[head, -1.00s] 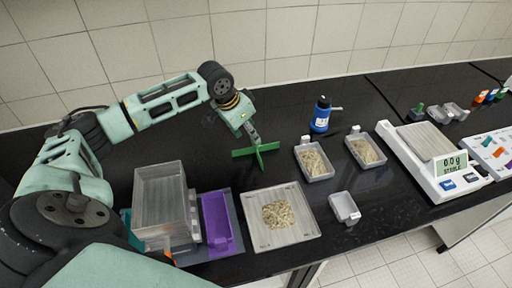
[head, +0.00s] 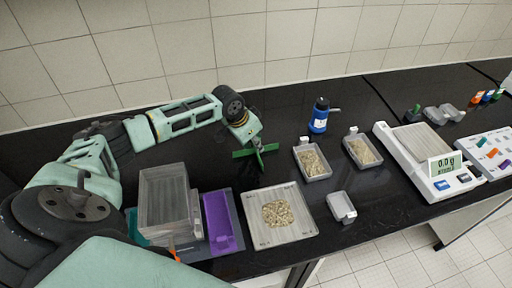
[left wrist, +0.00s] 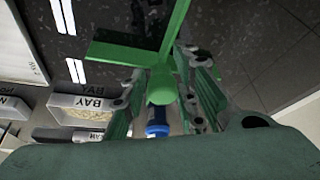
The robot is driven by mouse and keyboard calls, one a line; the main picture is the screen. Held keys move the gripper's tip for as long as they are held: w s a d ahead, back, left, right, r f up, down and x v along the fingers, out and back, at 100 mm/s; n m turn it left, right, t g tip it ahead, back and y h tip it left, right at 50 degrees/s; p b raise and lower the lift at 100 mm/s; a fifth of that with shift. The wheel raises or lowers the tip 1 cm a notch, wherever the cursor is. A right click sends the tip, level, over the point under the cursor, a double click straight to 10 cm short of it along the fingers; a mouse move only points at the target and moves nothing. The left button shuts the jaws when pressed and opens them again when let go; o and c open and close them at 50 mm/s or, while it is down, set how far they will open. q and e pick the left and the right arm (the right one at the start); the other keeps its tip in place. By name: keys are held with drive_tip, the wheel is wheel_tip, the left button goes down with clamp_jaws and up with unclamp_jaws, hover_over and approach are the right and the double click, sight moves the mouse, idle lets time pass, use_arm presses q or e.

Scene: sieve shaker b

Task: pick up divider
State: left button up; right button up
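The divider (head: 256,151) is a green cross of thin plates with an upright stem, at the back of the black bench, left of the blue bottle. In the left wrist view the divider (left wrist: 125,53) spreads beyond the fingertips. My left gripper (head: 257,142) is right over it, pointing down. In the left wrist view its two fingers (left wrist: 162,75) stand on either side of the round green stem, with narrow gaps beside it, so it looks open around the stem. The fingertips are partly hidden by the divider. My right gripper is not in view.
A clear stacked box (head: 165,205), a purple tray (head: 219,222) and a square pan of grains (head: 254,234) stand in front. To the right are a blue bottle (head: 319,118), two bins of grain (head: 313,163) (head: 362,152), a small empty bin (head: 342,207) and a scale (head: 418,150).

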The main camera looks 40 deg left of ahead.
use_arm(q)
clamp_jaws()
